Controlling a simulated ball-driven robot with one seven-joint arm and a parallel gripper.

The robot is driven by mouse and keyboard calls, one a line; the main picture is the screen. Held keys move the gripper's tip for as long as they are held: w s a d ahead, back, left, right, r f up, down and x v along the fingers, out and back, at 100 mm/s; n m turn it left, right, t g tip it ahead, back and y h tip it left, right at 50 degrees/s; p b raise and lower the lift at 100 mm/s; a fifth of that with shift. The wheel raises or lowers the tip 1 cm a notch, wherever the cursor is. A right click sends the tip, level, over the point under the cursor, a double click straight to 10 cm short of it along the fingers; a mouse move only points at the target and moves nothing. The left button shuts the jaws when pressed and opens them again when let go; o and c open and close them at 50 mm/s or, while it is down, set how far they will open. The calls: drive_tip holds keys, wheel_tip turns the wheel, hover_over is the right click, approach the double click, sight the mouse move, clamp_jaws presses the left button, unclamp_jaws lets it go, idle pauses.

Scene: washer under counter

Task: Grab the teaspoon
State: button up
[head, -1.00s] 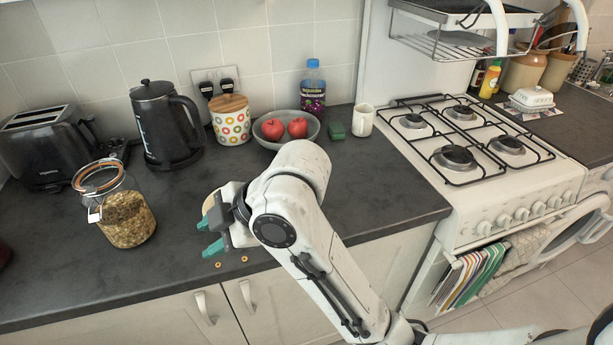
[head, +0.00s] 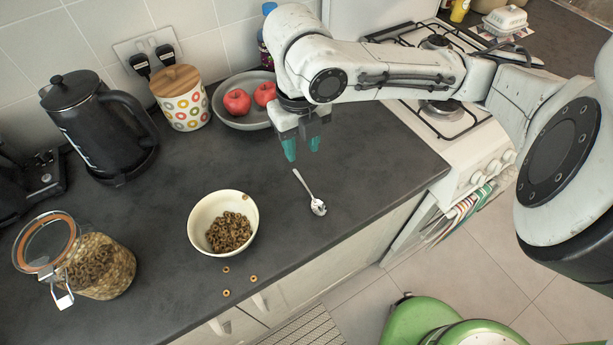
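A silver teaspoon (head: 311,194) lies on the dark counter to the right of a cream bowl, with its bowl end toward the counter's front edge and its handle pointing back and left. My gripper (head: 302,152) hangs above the counter, pointing down, a little behind the handle end of the spoon. Its two teal fingers are apart, with a gap between them and nothing seen in it. The fingers do not touch the spoon.
The cream bowl (head: 222,222) holds brown cereal rings. A few loose rings (head: 226,293) lie near the front edge. An open glass jar (head: 90,262), black kettle (head: 98,125), patterned canister (head: 182,98) and grey bowl with red apples (head: 238,102) stand around. The counter around the spoon is clear.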

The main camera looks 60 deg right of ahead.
sight(302, 178)
drive_tip(key=f, duration=1)
drive_tip(key=shift+w+d+p, duration=0.15)
drive_tip(key=shift+w+p, duration=0.05)
drive_tip(key=shift+p, duration=0.2)
clamp_jaws()
